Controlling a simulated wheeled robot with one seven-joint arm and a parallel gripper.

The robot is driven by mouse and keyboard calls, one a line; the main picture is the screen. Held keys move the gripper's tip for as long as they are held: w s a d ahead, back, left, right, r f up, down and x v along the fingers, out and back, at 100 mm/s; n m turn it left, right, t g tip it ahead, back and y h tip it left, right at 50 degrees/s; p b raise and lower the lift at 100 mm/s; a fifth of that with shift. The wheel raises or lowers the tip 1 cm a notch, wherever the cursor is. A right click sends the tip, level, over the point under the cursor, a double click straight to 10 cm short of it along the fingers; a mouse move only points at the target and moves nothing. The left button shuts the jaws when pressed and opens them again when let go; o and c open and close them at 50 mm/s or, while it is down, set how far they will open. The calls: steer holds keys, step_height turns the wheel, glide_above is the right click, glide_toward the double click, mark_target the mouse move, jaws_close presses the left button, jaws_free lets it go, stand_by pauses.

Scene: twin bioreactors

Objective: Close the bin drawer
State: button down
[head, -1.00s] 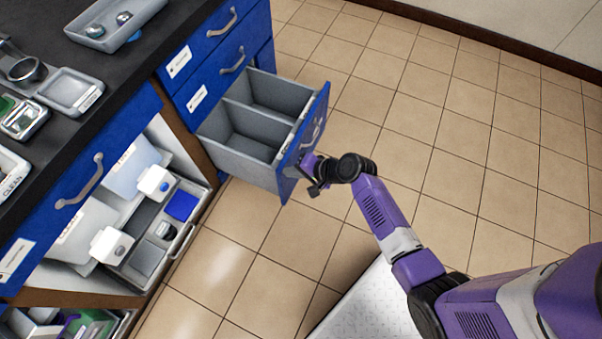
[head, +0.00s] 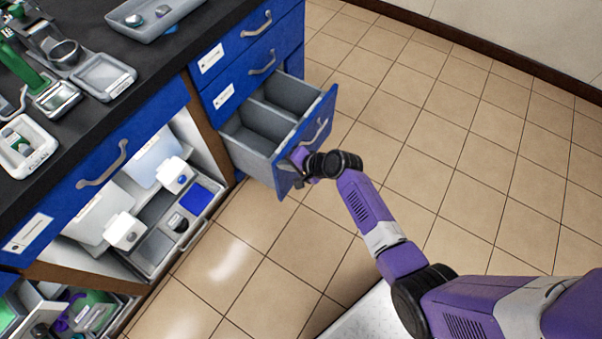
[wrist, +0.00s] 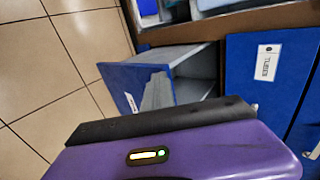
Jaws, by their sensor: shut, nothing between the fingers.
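The bin drawer (head: 262,131) is a grey two-compartment drawer with a blue front (head: 318,132) and a light handle. It is pulled part way out of the blue cabinet, below two shut drawers. My gripper (head: 298,161) is shut and empty at the lower near part of the drawer front; I cannot tell whether it touches. In the wrist view, the open drawer's blue front (wrist: 130,86) and grey inside show beyond my purple gripper body, which hides the fingertips.
To the left, an open bay holds a grey pull-out tray (head: 152,250) with white containers. The dark counter (head: 105,35) above carries trays and small items. Tiled floor (head: 440,150) to the right is clear.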

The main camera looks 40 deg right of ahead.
steer(key=w+a+b, duration=0.4)
steer(key=w+b, duration=0.1)
steer(key=w, duration=0.6)
steer(key=w+a+b, duration=0.4)
steer(key=w+b, duration=0.2)
steer(key=w, duration=0.5)
steer(key=shift+w+a, duration=0.15)
steer(key=shift+w, duration=0.2)
steer(key=shift+r, duration=0.15)
